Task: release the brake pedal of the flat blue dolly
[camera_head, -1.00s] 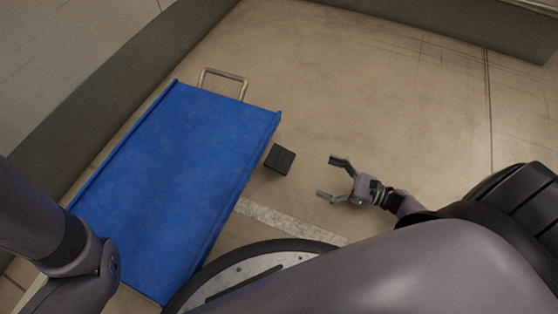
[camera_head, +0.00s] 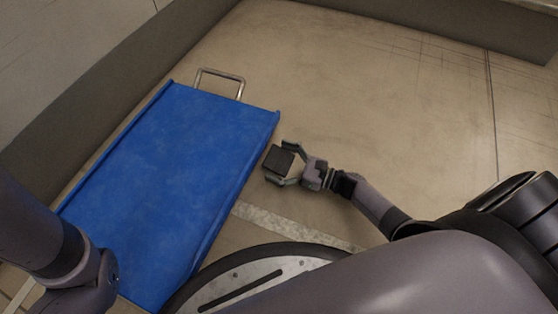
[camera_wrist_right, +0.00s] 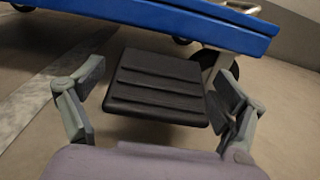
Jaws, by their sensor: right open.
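The flat blue dolly (camera_head: 170,180) lies on the floor at the left of the head view, its metal handle (camera_head: 222,76) at the far end. Its black brake pedal (camera_head: 278,160) sticks out from the right side. In the right wrist view the ribbed pedal (camera_wrist_right: 158,86) sits below the blue deck edge (camera_wrist_right: 190,26). My right gripper (camera_head: 284,164) is open, with one finger on each side of the pedal. In the wrist view its fingers (camera_wrist_right: 158,103) flank the pedal, and contact is unclear. My left arm shows at the left edge, but its gripper is out of view.
A low dark wall (camera_head: 90,95) runs along the left, and another wall (camera_head: 460,25) stands at the back right. A pale floor strip (camera_head: 290,226) lies right of the dolly. A dark dolly wheel (camera_wrist_right: 208,62) shows behind the pedal. The floor at the right is clear.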

